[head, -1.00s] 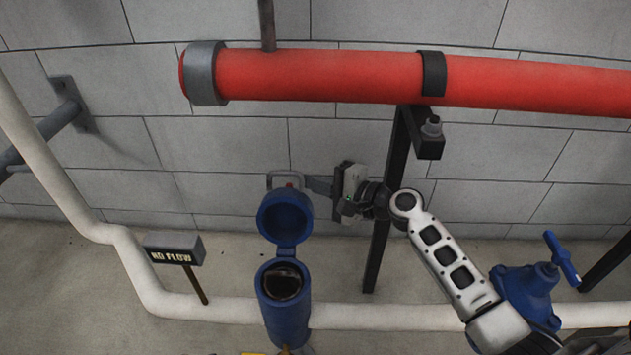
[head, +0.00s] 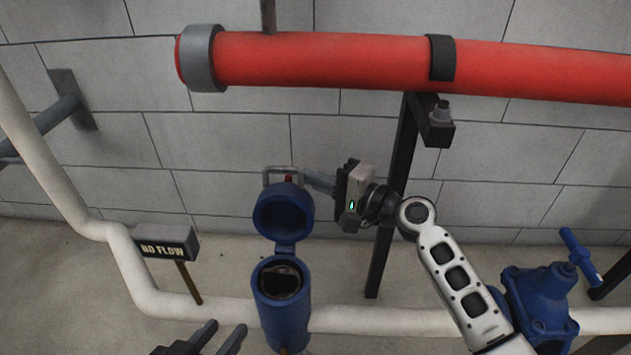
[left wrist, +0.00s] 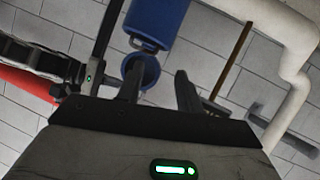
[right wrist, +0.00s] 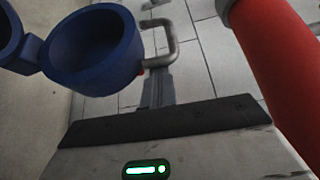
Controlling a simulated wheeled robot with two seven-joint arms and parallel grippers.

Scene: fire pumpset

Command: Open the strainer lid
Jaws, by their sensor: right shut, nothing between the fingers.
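The blue strainer (head: 283,318) stands upright in the white pipe, its round mouth open and dark inside. Its blue lid (head: 284,243) is swung back on the hinge toward the wall, its hollow underside showing. A grey metal handle (head: 283,171) sits at the lid's far edge, beside a small red part. My right gripper (head: 311,181) is shut and empty beside the handle; in the right wrist view its fingers end just below the handle (right wrist: 171,35). Whether they touch is unclear. My left gripper (head: 220,333) is open and empty, low and left of the strainer. The left wrist view shows the lid (left wrist: 148,68) beyond its fingers.
A red pipe (head: 330,62) runs along the wall above. A "NO FLOW" sign (head: 166,243) stands left of the strainer, near the white pipe (head: 385,319). A blue valve (head: 540,297) is at right, and a black post (head: 383,240) stands behind my right arm.

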